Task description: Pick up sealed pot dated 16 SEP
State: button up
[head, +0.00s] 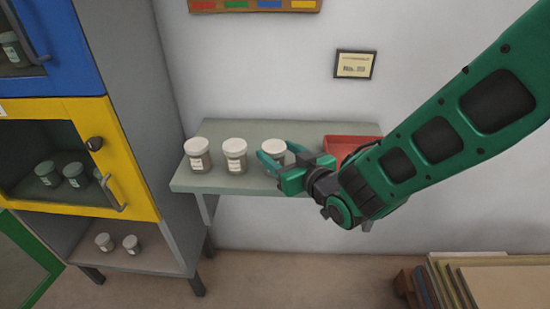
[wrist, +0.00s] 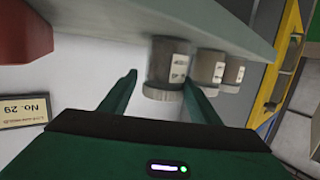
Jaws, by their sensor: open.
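Three white-lidded pots with pale labels stand in a row on the grey wall shelf (head: 230,183): a left pot (head: 197,154), a middle pot (head: 235,155) and a right pot (head: 273,151). Their label dates are too small to read. My gripper (head: 281,161) is open at the right pot and partly hides it. In the wrist view, which is upside down, my open gripper (wrist: 160,82) has this nearest pot (wrist: 168,62) between or just beyond its fingertips, closer to the right finger. Whether the fingers touch it I cannot tell.
A red tray (head: 345,143) sits at the shelf's right end, beside my arm. The cabinet at left has a yellow-framed door (head: 130,165) with pots behind it. Two small pots (head: 117,243) stand below. Boards (head: 480,280) lean at lower right.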

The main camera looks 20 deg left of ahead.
jog(key=shift+x, duration=2.65)
jog(key=shift+s+a+f, duration=0.1)
jog(key=shift+s+f, duration=0.05)
jog(key=shift+c, duration=0.4)
jog(key=c, duration=0.8)
